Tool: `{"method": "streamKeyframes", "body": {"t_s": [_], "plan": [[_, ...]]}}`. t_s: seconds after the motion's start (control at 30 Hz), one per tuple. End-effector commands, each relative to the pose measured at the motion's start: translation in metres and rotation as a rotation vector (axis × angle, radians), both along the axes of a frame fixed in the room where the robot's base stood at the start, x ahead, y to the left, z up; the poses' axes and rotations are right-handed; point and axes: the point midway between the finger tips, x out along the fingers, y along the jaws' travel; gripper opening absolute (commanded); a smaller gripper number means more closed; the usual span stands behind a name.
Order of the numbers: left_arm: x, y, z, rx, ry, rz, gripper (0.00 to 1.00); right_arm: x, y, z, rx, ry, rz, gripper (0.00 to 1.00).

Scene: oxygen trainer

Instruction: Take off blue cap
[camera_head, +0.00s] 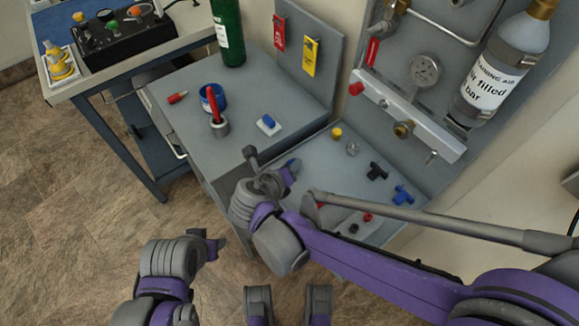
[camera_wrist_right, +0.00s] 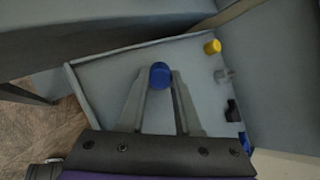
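The blue cap (camera_wrist_right: 160,76) is a round blue piece between the fingertips of my right gripper (camera_wrist_right: 160,82) in the right wrist view, over the grey tray. Narrow gaps seem to show beside it, so the fingers look open around it. What lies under the cap is hidden. In the head view my right gripper (camera_head: 272,172) is at the near left side of the tray, with blue showing at its tip. My left gripper (camera_head: 210,240) is low over the floor, left of the right one; its finger opening is unclear.
The grey tray (camera_head: 318,172) holds a yellow cap (camera_head: 336,133), a black fitting (camera_head: 376,171) and a blue fitting (camera_head: 403,195). A raised grey bench (camera_head: 170,120) at left carries a blue container (camera_head: 213,97) and a green cylinder (camera_head: 228,35). A back panel with a gauge (camera_head: 425,70) stands behind.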

Motion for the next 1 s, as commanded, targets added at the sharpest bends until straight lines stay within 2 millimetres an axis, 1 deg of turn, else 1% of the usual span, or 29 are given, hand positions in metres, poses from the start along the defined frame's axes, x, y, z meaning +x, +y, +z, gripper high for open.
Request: {"method": "streamKeyframes", "body": {"t_s": [0.03,0.13,0.5,0.6,0.8,1.0], "plan": [[0.000,0.000,-0.003,0.000,0.001,0.000,0.50,-0.009,-0.001,-0.016,0.027,0.039,-0.019,0.67],[0.000,0.000,0.000,0.000,0.000,0.000,0.50,-0.017,0.003,-0.008,0.025,0.036,-0.015,0.67],[-0.001,0.000,0.022,0.000,-0.007,0.000,0.50,-0.068,0.029,0.047,0.008,0.004,0.002,0.67],[-0.001,0.000,0.026,0.000,-0.009,0.000,0.50,-0.078,0.034,0.058,0.004,-0.002,0.003,0.67],[-0.001,0.000,0.029,0.000,-0.010,0.000,0.50,-0.087,0.037,0.068,0.000,-0.010,0.002,0.67],[-0.001,0.000,0.029,0.000,-0.010,0.000,0.50,-0.087,0.037,0.069,-0.002,-0.010,0.000,0.67]]}}
